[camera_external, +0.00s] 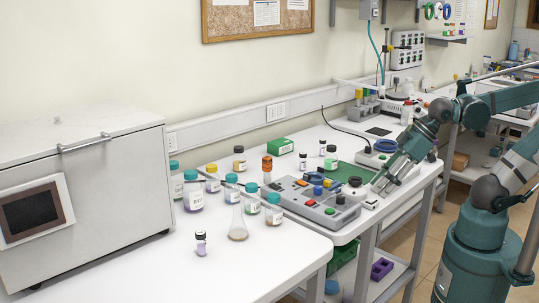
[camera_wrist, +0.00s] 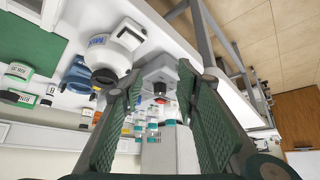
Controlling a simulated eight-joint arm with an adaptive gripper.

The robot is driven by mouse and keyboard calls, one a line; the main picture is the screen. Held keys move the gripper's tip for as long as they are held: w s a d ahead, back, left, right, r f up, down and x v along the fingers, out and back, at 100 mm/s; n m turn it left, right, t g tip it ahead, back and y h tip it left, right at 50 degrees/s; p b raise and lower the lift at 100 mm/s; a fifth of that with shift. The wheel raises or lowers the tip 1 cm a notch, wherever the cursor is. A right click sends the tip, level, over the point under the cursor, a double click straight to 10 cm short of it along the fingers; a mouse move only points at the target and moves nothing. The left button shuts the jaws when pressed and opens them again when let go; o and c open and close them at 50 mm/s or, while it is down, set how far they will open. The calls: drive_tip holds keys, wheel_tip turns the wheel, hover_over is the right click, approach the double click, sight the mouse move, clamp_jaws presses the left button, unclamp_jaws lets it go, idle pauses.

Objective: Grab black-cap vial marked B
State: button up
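Several small vials with black caps stand on the benches in the external view. One purple-tinted black-cap vial (camera_external: 201,244) is alone near the front of the left bench. Another black-cap vial (camera_external: 303,162) and a further black-cap vial (camera_external: 323,148) stand at the back of the middle bench. My gripper (camera_external: 377,190) is low over the right end of the middle bench, apart from these vials. In the wrist view my gripper (camera_wrist: 158,80) has its fingers spread, with nothing held between them.
A grey tray (camera_external: 335,213) with colored parts lies left of my gripper. A large grey box (camera_external: 100,200) stands far left. The left bench's front is mostly clear.

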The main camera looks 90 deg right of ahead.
drive_tip(key=shift+o, duration=0.4)
drive_tip(key=m+g+h+p, duration=0.35)
drive_tip(key=m+p, duration=0.65)
drive_tip(key=p, duration=0.9)
approach(305, 156)
drive_tip(key=shift+g, duration=0.25)
drive_tip(key=x, duration=0.4)
drive_tip(key=shift+w+d, duration=0.1)
drive_tip(key=shift+w, duration=0.1)
drive_tip(key=shift+d+f, duration=0.35)
drive_tip(key=shift+d, duration=0.05)
drive_tip(key=shift+f, duration=0.15)
drive_tip(key=shift+x, duration=1.15)
